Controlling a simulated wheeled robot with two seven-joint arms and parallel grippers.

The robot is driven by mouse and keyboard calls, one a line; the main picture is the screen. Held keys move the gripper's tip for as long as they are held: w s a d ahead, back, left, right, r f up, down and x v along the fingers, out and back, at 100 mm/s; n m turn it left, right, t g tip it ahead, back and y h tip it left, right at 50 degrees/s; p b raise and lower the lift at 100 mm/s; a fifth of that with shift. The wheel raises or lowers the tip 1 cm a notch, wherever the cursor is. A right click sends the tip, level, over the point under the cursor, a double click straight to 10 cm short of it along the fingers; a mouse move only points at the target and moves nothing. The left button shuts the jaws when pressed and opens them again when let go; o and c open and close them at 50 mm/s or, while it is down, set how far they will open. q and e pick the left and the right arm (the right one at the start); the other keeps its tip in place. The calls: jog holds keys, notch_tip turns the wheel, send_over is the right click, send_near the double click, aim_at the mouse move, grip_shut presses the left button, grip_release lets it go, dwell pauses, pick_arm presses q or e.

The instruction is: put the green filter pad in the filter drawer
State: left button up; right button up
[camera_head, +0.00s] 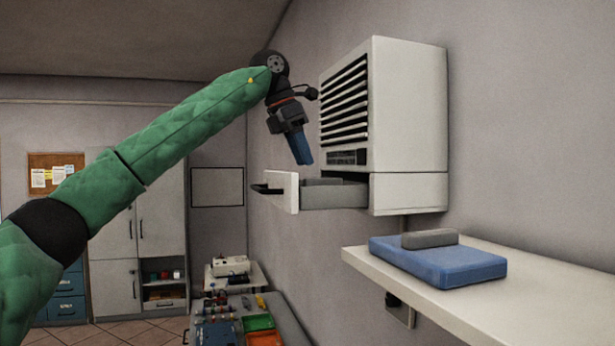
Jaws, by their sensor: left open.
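The filter drawer (334,199) is pulled out to the left from under the white wall unit (405,110). It has a white front with a dark handle (267,190); its floor is hidden by its near side. I cannot make out a green filter pad. A grey pad (429,239) lies on a blue pad (440,263) on the white shelf, below and right of the drawer. My left gripper (303,162) points down with blue fingers above the drawer's front end, apart from it. It is open, with nothing seen in it. My right gripper is out of view.
The wall unit with dark slats stands close to the right of my left gripper. The white shelf (530,292) juts out at the lower right. A far table (285,318) holds an orange tray, a green tray and small items. Grey cabinets (160,220) stand at the back.

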pick_arm(q)
jog(key=b+v, duration=0.1)
jog(key=v, duration=0.6)
jog(key=shift+r+b, duration=0.2)
jog(key=shift+b, duration=0.2)
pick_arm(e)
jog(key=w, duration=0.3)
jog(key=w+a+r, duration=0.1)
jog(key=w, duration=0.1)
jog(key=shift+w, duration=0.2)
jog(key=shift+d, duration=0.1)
pick_arm(q)
jog(key=shift+f, duration=0.1)
